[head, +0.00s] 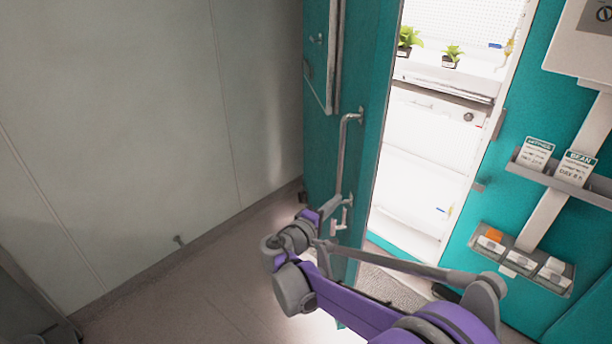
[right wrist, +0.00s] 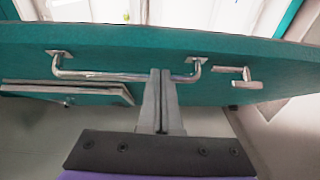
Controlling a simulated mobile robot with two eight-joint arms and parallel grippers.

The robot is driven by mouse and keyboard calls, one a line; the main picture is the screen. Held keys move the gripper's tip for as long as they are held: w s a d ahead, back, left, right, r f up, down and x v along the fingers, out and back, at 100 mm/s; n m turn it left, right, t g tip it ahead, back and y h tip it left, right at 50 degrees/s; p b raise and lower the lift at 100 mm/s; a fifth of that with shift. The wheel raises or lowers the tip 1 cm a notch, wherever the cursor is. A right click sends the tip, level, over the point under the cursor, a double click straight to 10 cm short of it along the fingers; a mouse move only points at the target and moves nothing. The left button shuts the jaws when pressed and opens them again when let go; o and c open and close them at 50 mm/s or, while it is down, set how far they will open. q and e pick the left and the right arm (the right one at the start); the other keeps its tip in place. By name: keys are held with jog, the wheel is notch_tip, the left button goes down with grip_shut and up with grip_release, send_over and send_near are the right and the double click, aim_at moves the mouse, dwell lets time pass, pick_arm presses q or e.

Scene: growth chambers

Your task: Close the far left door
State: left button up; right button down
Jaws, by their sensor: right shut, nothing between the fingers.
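The teal door (head: 372,130) stands open at the left of a brightly lit chamber (head: 425,130). Its long metal handle (head: 344,155) runs upright on the outer face and also shows in the right wrist view (right wrist: 110,76). My right gripper (head: 328,210) is by the lower end of this handle. In the right wrist view, its fingers (right wrist: 160,74) are shut and empty, and their tips overlap the handle bar in the picture. I cannot tell whether they touch it. A small latch lever (right wrist: 240,78) sits beside the handle. My left gripper is not in view.
Potted plants (head: 451,56) stand on a shelf inside the chamber. Card holders (head: 562,178) and a lower tray (head: 520,262) are on the teal wall at right. A plain grey wall (head: 130,130) is at left, with clear floor (head: 200,300) before it.

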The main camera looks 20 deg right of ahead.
aim_at(355, 174)
jog(key=x, duration=0.3)
jog(key=w+x, duration=0.1)
jog(key=x, duration=0.2)
jog(key=r+p+x, duration=0.1)
jog(key=x, duration=0.3)
jog(key=shift+w+a, duration=0.2)
jog(key=shift+a, duration=0.25)
jog(key=shift+s+d+r+n+t, duration=0.1)
jog(key=shift+d+n+t, duration=0.05)
jog(key=shift+n+t, duration=0.2)
